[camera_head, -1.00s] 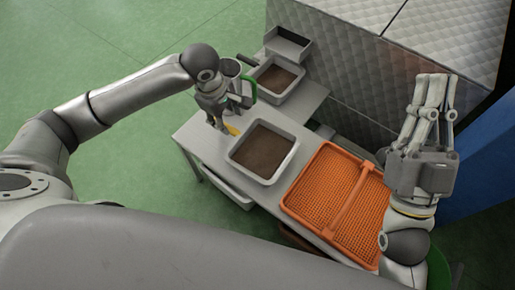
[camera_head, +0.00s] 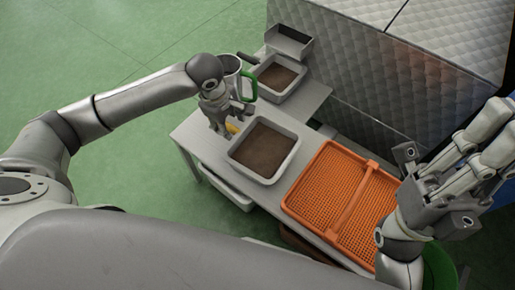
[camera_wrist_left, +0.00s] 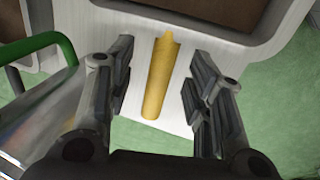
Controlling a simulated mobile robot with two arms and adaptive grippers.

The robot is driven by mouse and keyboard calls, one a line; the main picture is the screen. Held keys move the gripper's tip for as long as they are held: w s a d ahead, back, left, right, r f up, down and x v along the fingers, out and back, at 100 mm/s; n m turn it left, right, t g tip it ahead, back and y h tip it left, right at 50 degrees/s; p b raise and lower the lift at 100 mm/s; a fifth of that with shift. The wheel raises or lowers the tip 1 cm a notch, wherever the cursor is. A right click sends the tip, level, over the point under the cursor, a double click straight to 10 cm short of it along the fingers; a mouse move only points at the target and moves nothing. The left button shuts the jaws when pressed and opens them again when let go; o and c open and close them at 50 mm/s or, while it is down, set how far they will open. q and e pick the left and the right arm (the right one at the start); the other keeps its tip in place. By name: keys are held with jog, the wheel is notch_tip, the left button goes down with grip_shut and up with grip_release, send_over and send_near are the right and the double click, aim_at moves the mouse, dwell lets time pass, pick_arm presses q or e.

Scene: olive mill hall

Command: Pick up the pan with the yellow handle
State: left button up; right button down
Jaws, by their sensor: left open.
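The light grey pan (camera_head: 242,158), with a brown inside, sits on the table. Its yellow handle (camera_head: 233,128) points to the back left and is partly hidden by my left gripper (camera_head: 223,130). In the left wrist view the yellow handle (camera_wrist_left: 160,80) lies between the two fingers of the left gripper (camera_wrist_left: 158,85), with a gap on each side. That gripper is open and empty. The pan's rim (camera_wrist_left: 220,48) shows at the top there. My right gripper (camera_head: 492,135) is at the right, away from the pan; its finger opening is unclear.
A metal jug (camera_head: 230,68) with a green handle (camera_head: 250,86) stands close to my left gripper. Behind are another brown-filled pan (camera_head: 263,92) and a grey bin (camera_head: 288,42). An orange crate (camera_head: 312,180) lies right of the pan. Grey quilted panels (camera_head: 385,75) rise behind the table.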

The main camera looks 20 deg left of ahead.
aim_at(230, 126)
pick_arm(q)
jog(key=f, duration=0.1)
jog(key=f+b, duration=0.1)
jog(key=f, duration=0.1)
jog(key=shift+w+f, duration=0.2)
jog(key=shift+f, duration=0.05)
jog(key=shift+c, duration=0.5)
grip_shut()
jog(key=shift+d+r, duration=0.1)
jog(key=shift+r, duration=0.05)
